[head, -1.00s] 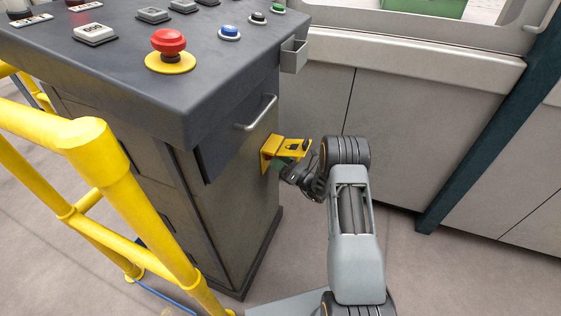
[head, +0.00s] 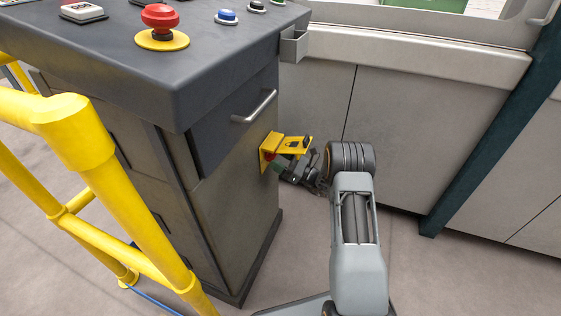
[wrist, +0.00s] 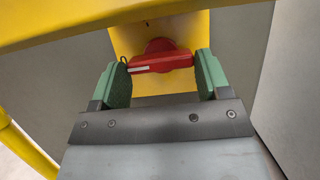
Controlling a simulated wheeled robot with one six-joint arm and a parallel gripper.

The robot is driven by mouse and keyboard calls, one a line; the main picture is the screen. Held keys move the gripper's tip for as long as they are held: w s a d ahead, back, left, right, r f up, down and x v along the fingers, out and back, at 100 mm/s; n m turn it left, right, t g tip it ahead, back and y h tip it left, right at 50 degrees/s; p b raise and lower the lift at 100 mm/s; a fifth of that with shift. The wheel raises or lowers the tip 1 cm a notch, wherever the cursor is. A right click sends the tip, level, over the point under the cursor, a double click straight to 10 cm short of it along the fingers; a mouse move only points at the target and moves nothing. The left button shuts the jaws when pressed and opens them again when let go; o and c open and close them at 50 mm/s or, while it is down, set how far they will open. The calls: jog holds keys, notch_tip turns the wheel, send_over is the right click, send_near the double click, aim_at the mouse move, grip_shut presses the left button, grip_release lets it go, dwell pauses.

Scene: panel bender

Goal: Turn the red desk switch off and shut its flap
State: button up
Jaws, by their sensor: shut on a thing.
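The red desk switch (wrist: 162,62) sits on a yellow backplate (wrist: 188,30) in the wrist view. Its handle lies nearly crosswise, with a white mark at its left end. My gripper (wrist: 162,78) has its two green pads at the handle's ends and is shut on it. In the head view, my gripper (head: 284,168) is at the desk's side, below the yellow flap (head: 293,145). The flap is open, standing out from the desk over the switch. Only a little red of the switch shows there. The flap's yellow edge also crosses the top of the wrist view (wrist: 70,27).
The grey desk (head: 235,185) has a drawer handle (head: 255,107) above the flap and a red mushroom button (head: 160,18) on top. A yellow rail (head: 115,180) stands at the left. Machine panels (head: 420,120) stand behind my arm. Floor is clear at the lower right.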

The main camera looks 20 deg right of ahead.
jog(key=shift+f, duration=0.1)
dwell(0.3)
jog(key=o, duration=0.9)
jog(key=shift+o, duration=0.2)
jog(key=shift+s, duration=0.1)
jog(key=p+v, duration=0.2)
jog(key=v, duration=1.1)
jog(key=shift+s+d, duration=0.15)
jog(key=shift+d, duration=0.2)
jog(key=shift+c, duration=0.4)
